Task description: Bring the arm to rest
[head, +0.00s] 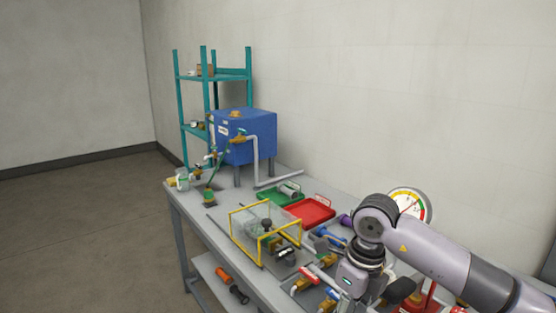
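My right arm (430,254) comes in from the right edge, over the front right part of the grey workbench (207,228). It bends down at a rounded joint to a pale wrist link (357,279) near the bottom of the head view. No fingers of my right gripper can be made out past this link. A dark rounded shape (400,290) shows beside the wrist, and I cannot tell what it is. My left arm and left gripper do not show.
A yellow-framed clear box (233,222), green tray (268,198) and red tray (325,215) stand left of my wrist. Red- and blue-handled valves (318,273) lie close to it. A round gauge (412,202) rises behind my arm. A blue tank (255,135) and teal shelf (178,105) stand farther back.

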